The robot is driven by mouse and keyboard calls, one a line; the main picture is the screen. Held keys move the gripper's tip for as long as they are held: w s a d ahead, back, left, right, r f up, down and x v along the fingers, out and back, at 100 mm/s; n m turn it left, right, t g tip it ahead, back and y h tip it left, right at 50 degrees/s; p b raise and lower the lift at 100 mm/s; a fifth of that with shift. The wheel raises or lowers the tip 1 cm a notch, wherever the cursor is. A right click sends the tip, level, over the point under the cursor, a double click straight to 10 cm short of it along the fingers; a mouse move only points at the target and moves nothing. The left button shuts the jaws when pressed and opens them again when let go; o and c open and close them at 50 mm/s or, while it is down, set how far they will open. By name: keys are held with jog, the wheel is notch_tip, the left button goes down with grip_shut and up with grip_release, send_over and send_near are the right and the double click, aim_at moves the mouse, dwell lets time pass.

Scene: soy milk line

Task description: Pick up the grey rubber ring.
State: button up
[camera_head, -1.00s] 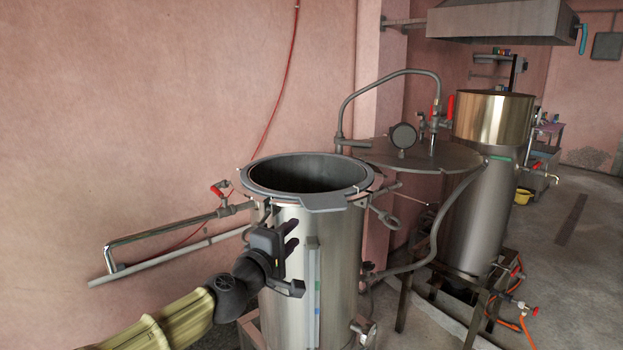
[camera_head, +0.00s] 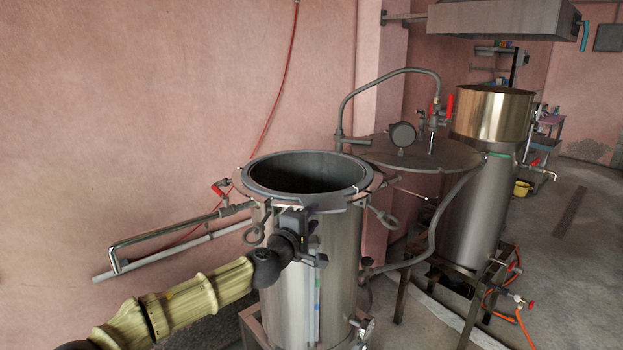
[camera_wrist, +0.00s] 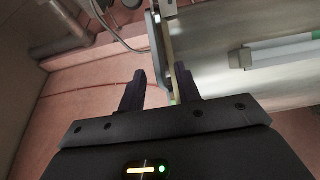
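A grey ring (camera_head: 352,193) lies on the rim of the tall steel pot (camera_head: 340,250), around its open mouth, with a flat tab at the front. My gripper (camera_head: 301,212) is upright at the front of the pot, just under the tab, and hides part of the rim there. In the wrist view my gripper (camera_wrist: 157,72) is open, with its two dark fingers apart. A thin grey and tan edge runs between the fingers. I cannot tell whether a finger touches it.
A round lid with a gauge (camera_head: 403,135) stands open behind the pot on the right. Ring bolts (camera_head: 387,222) hang on the pot's side. A pipe (camera_head: 175,230) runs along the wall at left. A second steel vessel (camera_head: 480,190) stands at right.

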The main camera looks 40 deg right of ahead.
aim_at(316, 213)
jog(key=p+x, duration=0.2)
jog(key=x, duration=0.1)
jog(key=p+x, duration=0.1)
jog(key=shift+d+r, duration=0.25)
jog(key=shift+w+d+f+p, duration=0.2)
jog(key=shift+d+p, duration=0.1)
jog(key=shift+d, duration=0.1)
jog(key=shift+a, duration=0.1)
grip_shut()
